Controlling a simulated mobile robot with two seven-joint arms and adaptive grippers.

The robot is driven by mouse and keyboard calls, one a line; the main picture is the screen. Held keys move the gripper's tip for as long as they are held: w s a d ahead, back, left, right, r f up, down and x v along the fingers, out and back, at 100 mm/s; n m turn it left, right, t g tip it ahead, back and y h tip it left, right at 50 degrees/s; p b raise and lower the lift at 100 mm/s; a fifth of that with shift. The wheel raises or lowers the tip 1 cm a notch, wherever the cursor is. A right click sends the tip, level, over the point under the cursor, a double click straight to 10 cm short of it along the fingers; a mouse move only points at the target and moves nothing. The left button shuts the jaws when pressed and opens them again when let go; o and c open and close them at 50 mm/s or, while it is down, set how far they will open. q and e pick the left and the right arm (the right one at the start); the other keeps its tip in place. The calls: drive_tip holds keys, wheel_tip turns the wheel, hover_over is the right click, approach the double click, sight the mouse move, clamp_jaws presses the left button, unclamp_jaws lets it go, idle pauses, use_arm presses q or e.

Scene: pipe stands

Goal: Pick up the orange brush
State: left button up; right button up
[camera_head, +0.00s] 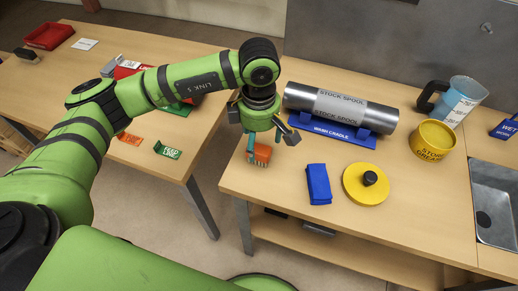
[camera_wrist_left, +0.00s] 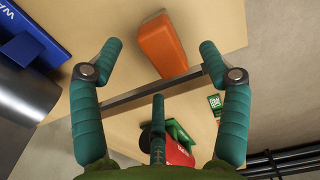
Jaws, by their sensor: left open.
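The orange brush (camera_head: 260,154) stands near the left front corner of the right-hand table, with pale bristles showing low on its front. In the left wrist view the orange brush (camera_wrist_left: 162,46) lies between the tips of my left gripper's teal fingers. My left gripper (camera_head: 266,138) is open just above and around the brush, pointing down. In the left wrist view my left gripper (camera_wrist_left: 160,52) shows its fingers spread, with gaps on both sides of the brush. I cannot tell its exact height above the table. My right gripper is not in view.
A steel stock spool (camera_head: 341,108) rests on the blue wash cradle (camera_head: 340,134) close right of the gripper. A blue folded cloth (camera_head: 318,184), a yellow disc (camera_head: 366,185), a yellow tub (camera_head: 433,140) and a jug (camera_head: 458,101) stand further right. The table's left edge is close.

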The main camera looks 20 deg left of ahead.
sight(260, 146)
use_arm(q)
wheel_tip(260, 146, down, 4)
drive_tip(key=shift+r+p, duration=0.2)
drive_tip(key=shift+p, duration=0.6)
drive_tip(key=shift+d+f, duration=0.1)
drive_tip(key=shift+f, duration=0.3)
drive_tip(key=c, duration=1.3)
drive_tip(key=shift+w+r, duration=0.1)
drive_tip(key=shift+r, duration=0.1)
drive_tip(key=shift+r+b, duration=0.25)
drive_tip(key=shift+b, duration=0.1)
drive_tip(key=r+b, duration=0.1)
drive_tip(key=d+r+b, duration=0.1)
drive_tip(key=r, duration=0.1)
drive_tip(key=shift+d+r, duration=0.1)
drive_tip(key=shift+r, duration=0.2)
drive_tip(key=d+r+b, duration=0.3)
drive_tip(key=d+r, duration=0.3)
drive_tip(key=d, duration=0.4)
drive_tip(key=shift+s+d+r, duration=0.25)
drive_tip(key=shift+s+r, duration=0.1)
drive_tip(key=shift+s, duration=0.05)
